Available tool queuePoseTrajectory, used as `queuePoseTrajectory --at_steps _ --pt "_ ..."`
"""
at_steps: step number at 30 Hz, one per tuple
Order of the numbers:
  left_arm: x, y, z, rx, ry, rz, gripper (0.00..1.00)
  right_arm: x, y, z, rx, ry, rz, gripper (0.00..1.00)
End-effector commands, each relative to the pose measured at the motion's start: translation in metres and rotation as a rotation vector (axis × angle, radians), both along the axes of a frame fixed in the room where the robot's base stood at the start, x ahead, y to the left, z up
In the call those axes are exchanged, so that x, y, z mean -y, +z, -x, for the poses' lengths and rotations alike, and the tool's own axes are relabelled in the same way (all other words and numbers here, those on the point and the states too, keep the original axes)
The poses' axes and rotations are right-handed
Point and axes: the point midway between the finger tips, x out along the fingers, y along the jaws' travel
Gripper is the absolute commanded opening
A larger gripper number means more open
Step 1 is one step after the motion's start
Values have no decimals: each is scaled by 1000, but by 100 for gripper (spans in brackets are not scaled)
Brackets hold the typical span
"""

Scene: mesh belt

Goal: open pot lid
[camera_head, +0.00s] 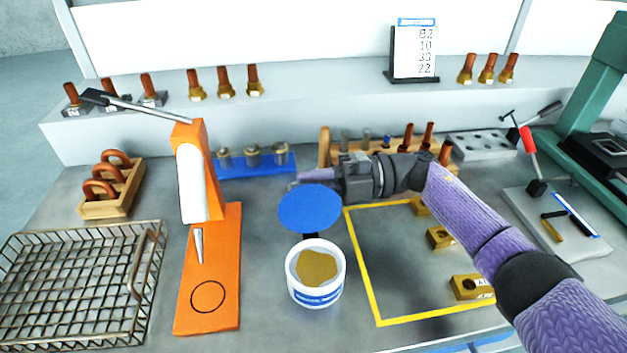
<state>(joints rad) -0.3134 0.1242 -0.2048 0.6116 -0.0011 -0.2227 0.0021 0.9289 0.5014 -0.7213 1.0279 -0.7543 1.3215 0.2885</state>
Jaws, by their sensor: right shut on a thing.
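A white pot (316,290) with a blue label stands upright on the grey table. Its top is open and a brown-yellow content (317,267) shows inside. The round blue lid (310,208) is above and behind the pot, apart from its rim and tilted toward the camera. My right gripper (308,183) reaches in from the right and is shut at the far edge of the lid. The fingertips are partly hidden by the lid. My left gripper is not in view.
An orange press (209,270) stands left of the pot, with a wire basket (75,290) farther left. A yellow-taped area (385,270) with several brass blocks lies to the right. A blue rack (255,164) stands behind the lid.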

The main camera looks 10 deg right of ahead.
Motion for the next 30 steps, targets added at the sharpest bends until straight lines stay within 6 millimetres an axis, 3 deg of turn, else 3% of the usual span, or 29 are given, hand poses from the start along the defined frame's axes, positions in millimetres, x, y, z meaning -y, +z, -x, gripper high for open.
queuePoseTrajectory --at_steps 2,3,8,17,27,30 --pt "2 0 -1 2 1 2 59 0 2 0 3 -1 -4 0" --pt "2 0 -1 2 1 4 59 0 2 0 3 -1 -4 16" --pt "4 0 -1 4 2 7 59 0 2 0 3 -1 -3 47" --pt "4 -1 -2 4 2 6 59 4 0 0 2 -1 -1 47" --pt "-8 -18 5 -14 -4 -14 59 82 -2 -1 1 -4 -1 47" --pt "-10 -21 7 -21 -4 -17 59 95 -1 -1 1 -2 -1 47"
